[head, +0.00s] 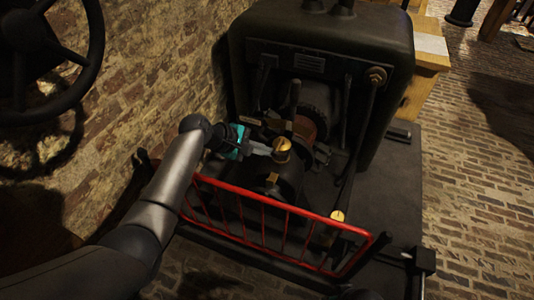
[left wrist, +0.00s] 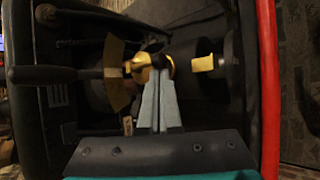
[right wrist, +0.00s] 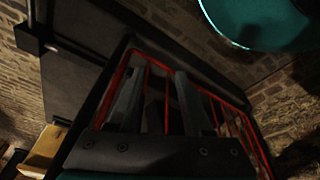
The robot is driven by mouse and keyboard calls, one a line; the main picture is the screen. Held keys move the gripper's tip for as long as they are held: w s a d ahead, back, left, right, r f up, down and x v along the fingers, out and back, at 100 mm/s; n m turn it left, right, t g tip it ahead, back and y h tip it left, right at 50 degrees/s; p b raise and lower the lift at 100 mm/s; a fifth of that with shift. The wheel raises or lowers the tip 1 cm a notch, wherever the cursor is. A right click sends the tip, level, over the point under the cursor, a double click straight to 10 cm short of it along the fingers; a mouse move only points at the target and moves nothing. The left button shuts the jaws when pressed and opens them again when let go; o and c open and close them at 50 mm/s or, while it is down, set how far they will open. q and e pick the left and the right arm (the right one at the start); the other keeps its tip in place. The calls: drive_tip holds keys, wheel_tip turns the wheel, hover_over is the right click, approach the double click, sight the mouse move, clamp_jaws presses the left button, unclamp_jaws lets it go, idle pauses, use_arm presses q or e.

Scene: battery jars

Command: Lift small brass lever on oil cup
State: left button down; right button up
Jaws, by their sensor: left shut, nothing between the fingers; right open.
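The brass oil cup (head: 282,150) sits on the dark machine body inside the red railing. My left gripper (head: 268,150) reaches over the railing from the left, its fingertips right beside the cup. In the left wrist view its two grey fingers (left wrist: 158,78) are shut together, with nothing between them. The round brass cup (left wrist: 140,72) shows just behind the fingertips, partly hidden by them. I cannot make out the small lever clearly, nor whether the fingertips touch it. My right gripper (right wrist: 158,90) is open and empty, in front of red railing bars.
The red railing (head: 285,207) runs below my left forearm. The dark machine housing (head: 325,45) stands behind the cup, with rods and levers around it. Another brass cap (head: 337,216) lies nearer the railing's right end. A brick wall (head: 150,75) is at the left; brick floor lies open at the right.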

use_arm(q)
drive_tip(key=shift+w+d+f+b, duration=0.2)
drive_tip(key=shift+d+f+b, duration=0.25)
drive_tip(key=shift+b, duration=0.15)
use_arm(e)
drive_tip(key=shift+w+a+r, duration=0.15)
drive_tip(key=shift+w+r, duration=0.15)
drive_tip(key=shift+r, duration=0.5)
drive_tip(key=shift+w+a+r, duration=0.15)
drive_tip(key=shift+w+r, duration=0.15)
drive_tip(key=shift+r, duration=0.45)
use_arm(q)
drive_tip(key=shift+r, duration=0.1)
